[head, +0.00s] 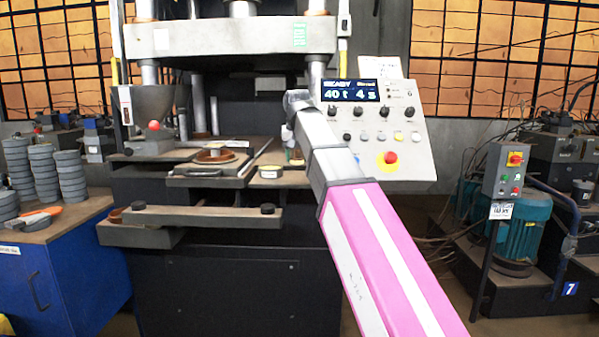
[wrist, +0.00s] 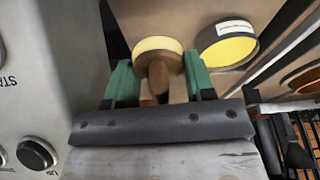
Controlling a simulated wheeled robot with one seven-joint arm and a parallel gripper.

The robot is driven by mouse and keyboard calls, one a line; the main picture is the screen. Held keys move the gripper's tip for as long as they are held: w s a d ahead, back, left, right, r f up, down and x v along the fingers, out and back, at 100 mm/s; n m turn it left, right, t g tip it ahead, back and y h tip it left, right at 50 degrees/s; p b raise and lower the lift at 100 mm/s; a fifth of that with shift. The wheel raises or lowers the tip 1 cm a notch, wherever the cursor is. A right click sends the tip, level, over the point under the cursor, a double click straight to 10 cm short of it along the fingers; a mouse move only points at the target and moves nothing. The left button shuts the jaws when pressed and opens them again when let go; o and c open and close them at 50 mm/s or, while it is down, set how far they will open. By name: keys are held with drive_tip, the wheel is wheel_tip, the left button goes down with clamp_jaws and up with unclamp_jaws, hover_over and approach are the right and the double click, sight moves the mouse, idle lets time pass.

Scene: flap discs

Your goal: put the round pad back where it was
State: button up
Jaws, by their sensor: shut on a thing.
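My gripper (wrist: 158,82) is shut on the round pad (wrist: 157,44), a small disc with a pale yellow rim and a brown wooden knob. The pad sits between the two green fingers. A round dark tin (wrist: 205,38), yellow inside and with a white label on its rim, stands just right of the pad in the wrist view. In the head view the tin (head: 270,177) is on the press's side ledge, just left of my gripper (head: 293,157). There my arm partly hides the gripper and pad. I cannot tell whether the pad touches the ledge.
The control panel (head: 418,156) with its buttons stands close to the right of my gripper. The press bed holds a round brown mould (head: 214,156) to the left. A blue bench (head: 60,262) carries stacks of grey discs (head: 71,176) at far left.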

sight(300, 178)
drive_tip(key=w+f, duration=0.1)
drive_tip(key=w+d+f, duration=0.1)
drive_tip(key=w, duration=0.1)
drive_tip(key=shift+w+f, duration=0.1)
drive_tip(key=shift+f, duration=1.9)
drive_tip(key=o, duration=0.9)
drive_tip(key=shift+f, duration=0.1)
drive_tip(key=v, duration=1.2)
